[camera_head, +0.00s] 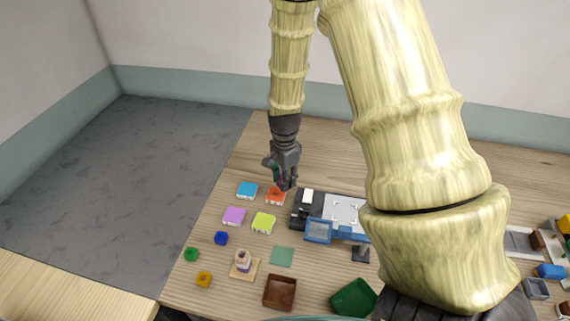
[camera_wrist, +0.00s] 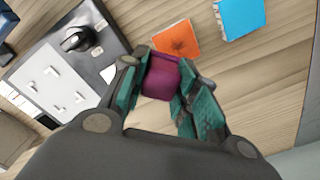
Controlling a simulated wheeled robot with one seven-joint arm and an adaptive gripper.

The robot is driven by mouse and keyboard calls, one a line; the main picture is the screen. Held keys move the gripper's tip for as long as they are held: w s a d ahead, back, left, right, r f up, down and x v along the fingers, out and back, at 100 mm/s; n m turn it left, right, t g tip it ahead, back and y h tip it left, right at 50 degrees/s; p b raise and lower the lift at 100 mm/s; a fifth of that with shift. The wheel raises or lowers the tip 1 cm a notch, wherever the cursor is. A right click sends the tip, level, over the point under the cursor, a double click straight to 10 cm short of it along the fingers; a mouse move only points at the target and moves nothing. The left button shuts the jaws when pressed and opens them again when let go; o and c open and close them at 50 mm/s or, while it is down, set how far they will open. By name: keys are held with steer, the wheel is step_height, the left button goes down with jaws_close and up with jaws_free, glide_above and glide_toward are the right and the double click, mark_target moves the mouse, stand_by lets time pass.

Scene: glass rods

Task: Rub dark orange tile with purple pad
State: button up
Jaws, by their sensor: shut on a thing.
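The dark orange tile (camera_head: 275,196) lies flat on the wooden table, right of the blue tile. In the wrist view the orange tile (camera_wrist: 177,39) has a darker mark on its top. My gripper (camera_head: 281,185) is over the tile in the head view and hides part of it. In the wrist view my gripper (camera_wrist: 165,82) is shut on the purple pad (camera_wrist: 160,78), with a teal finger on each side. The pad overlaps the tile's near edge in that view. I cannot tell whether pad and tile touch. The pad is hidden in the head view.
A blue tile (camera_head: 247,190), a purple tile (camera_head: 234,215) and a yellow-green tile (camera_head: 263,223) lie close by. A dark device with a white plate (camera_head: 343,213) stands to the right. A brown tray (camera_head: 280,292) and small blocks are nearer the front.

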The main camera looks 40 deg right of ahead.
steer(key=shift+s+d+r+p, duration=0.15)
steer(key=shift+r+p, duration=0.15)
steer(key=shift+r, duration=0.25)
steer(key=shift+d+r+p, duration=0.1)
steer(key=shift+r+p, duration=0.2)
steer(key=shift+r, duration=0.2)
steer(key=shift+a+r+p, duration=0.15)
steer(key=shift+r+p, duration=0.6)
steer(key=shift+r, duration=0.2)
